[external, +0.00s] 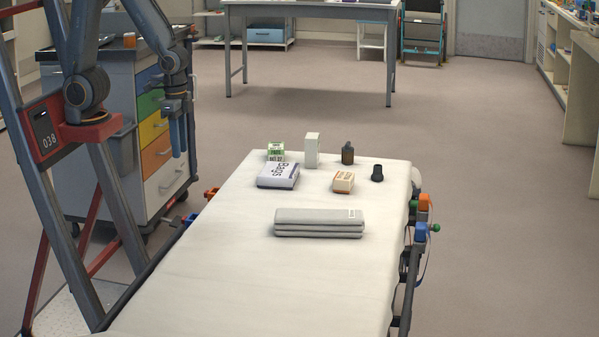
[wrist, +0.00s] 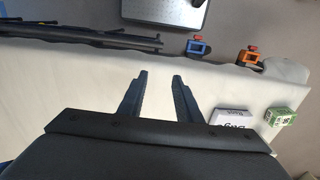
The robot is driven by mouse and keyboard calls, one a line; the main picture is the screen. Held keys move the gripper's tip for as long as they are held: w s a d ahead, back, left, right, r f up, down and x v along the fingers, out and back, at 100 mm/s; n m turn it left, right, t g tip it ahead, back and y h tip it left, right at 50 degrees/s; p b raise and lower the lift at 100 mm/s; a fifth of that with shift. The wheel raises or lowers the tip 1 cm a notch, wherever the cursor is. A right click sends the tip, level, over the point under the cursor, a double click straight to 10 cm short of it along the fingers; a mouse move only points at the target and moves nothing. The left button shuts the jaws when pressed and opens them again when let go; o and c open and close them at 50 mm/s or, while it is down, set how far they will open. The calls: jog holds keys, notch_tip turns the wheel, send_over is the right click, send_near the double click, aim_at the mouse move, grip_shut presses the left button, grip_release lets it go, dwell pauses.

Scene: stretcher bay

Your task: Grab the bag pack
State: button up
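The bag pack (external: 278,175), a flat white and grey packet marked "Bags", lies on the white stretcher (external: 210,270) near its far left part. The bag pack also shows in the wrist view (wrist: 230,119), to the right of the fingers and partly cut off by my gripper body. My gripper (wrist: 160,78) is open and empty, with its two dark fingers apart over the stretcher's edge side. In the external view my gripper (external: 178,140) hangs pointing down, left of the stretcher and apart from the pack.
A green and white box (external: 275,151), a tall white box (external: 311,150), a dark bottle (external: 347,153), a small orange and white box (external: 343,182) and a black cup-like item (external: 377,173) stand around the pack. A folded grey towel (external: 319,223) lies nearer. A drawer cart (external: 160,140) stands left.

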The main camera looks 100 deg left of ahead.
jog(key=o, duration=1.8)
jog(key=shift+c, duration=0.2)
jog(key=n+y+b, duration=0.4)
jog(key=n+b, duration=0.1)
jog(key=n, duration=1.3)
send_near(279, 169)
jog(key=shift+s+d+f, duration=0.1)
jog(key=shift+d+f, duration=0.05)
jog(key=shift+f, duration=0.4)
jog(key=shift+d+f, duration=0.2)
jog(key=shift+f, duration=0.35)
jog(key=shift+a+f+n+y+p, duration=0.3)
jog(key=shift+a+f, duration=0.1)
jog(key=shift+a, duration=0.15)
jog(key=shift+p+x, duration=0.7)
jog(key=shift+x, duration=2.9)
